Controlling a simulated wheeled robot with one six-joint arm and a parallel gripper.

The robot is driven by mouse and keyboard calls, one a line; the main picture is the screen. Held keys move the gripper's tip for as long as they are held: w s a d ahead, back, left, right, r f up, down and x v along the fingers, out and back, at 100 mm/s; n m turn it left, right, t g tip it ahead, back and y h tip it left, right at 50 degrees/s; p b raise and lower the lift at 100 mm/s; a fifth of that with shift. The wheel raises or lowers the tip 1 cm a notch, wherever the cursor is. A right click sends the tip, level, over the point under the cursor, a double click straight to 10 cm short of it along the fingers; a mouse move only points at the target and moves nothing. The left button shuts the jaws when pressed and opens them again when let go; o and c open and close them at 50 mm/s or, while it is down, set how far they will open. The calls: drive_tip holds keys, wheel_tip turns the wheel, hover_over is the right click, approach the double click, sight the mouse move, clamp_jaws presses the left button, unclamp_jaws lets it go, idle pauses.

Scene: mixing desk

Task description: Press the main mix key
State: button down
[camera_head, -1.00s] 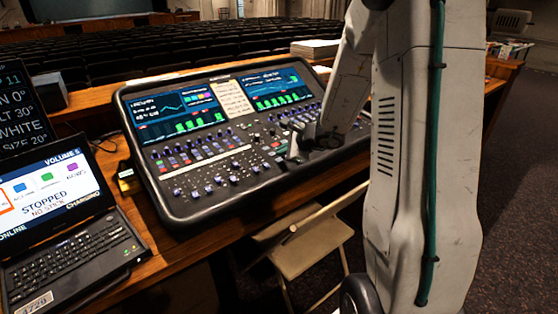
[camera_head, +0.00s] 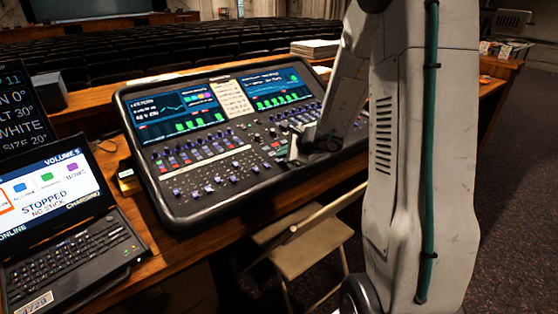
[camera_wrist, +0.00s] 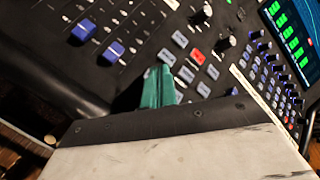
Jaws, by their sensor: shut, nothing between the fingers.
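The mixing desk (camera_head: 255,178) is a black console with two lit screens and rows of faders and knobs. In the wrist view a cluster of small pale keys (camera_wrist: 180,40) sits on its panel, with one red key (camera_wrist: 198,56) among them. Their labels are too small to read, so I cannot tell which is the main mix key. My gripper (camera_wrist: 158,87) has teal fingers, shut together and empty, over the lower left edge of this cluster. I cannot tell whether the tips touch a key. In the head view my gripper (camera_head: 292,150) is at the console's right part, partly hidden.
Blue fader caps (camera_wrist: 98,40) lie left of the fingers in the wrist view, and several knobs lie to the right. A laptop (camera_head: 62,225) stands left of the console. A folding chair (camera_head: 305,240) stands in front of the desk.

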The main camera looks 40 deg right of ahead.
drive_tip(key=shift+f, duration=0.25)
idle(0.5)
drive_tip(key=shift+r, duration=0.75)
drive_tip(key=shift+r, duration=0.1)
drive_tip(key=shift+s+r, duration=0.2)
drive_tip(key=shift+r, duration=1)
drive_tip(key=shift+s+r, duration=0.15)
drive_tip(key=shift+r, duration=1.05)
